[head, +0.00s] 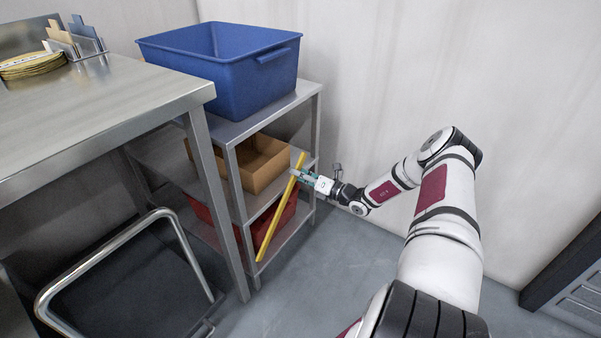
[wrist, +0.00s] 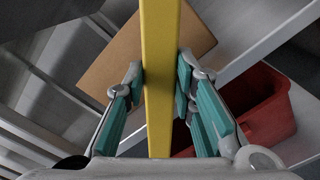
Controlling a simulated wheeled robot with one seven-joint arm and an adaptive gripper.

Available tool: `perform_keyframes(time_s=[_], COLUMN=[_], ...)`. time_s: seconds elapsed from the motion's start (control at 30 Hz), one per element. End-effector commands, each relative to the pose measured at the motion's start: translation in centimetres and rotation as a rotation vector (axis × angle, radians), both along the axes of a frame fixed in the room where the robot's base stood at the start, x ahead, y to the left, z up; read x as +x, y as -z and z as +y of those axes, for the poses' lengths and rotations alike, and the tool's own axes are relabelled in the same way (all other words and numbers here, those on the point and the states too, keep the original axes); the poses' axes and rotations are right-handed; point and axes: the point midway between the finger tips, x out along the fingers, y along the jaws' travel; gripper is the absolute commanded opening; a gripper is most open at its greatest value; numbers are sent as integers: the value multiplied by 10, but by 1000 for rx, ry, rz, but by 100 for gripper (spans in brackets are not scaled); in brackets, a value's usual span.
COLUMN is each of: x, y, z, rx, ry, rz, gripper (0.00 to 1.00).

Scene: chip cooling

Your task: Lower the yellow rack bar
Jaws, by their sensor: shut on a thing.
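The yellow rack bar (head: 277,215) slants across the front of the metal shelf rack, its upper end to the right and its lower end near the bottom shelf. My gripper (head: 299,175) is at the upper part of the bar. In the wrist view the bar (wrist: 160,80) runs between the two teal fingers of my gripper (wrist: 162,90), which are shut on it. Whether the bar's ends touch the rack is hard to tell.
A blue bin (head: 225,75) stands on the rack's top shelf (head: 240,128). A cardboard box (head: 263,165) is on the middle shelf and a red bin (head: 283,220) below. A steel table (head: 90,105) and a cart with a bent handle (head: 115,245) are left. Floor right of the rack is clear.

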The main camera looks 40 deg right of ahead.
Motion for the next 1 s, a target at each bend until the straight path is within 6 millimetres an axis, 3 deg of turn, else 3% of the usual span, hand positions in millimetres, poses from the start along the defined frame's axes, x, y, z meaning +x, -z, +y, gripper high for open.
perform_keyframes(time_s=[0.2, 0.23, 0.3, 0.33, 0.73, 1.0], x=[-1, -1, -1, -1, -6, -51], y=[1, 1, 1, 1, 0, 1], z=[1, 1, 0, 0, -3, -20], rx=[-1, -1, -2, -2, -2, -1], ry=[-1, -1, -1, -1, 1, 5], rz=[3, 3, 2, 2, 1, 3], gripper=[0, 26, 42, 45, 45, 45])
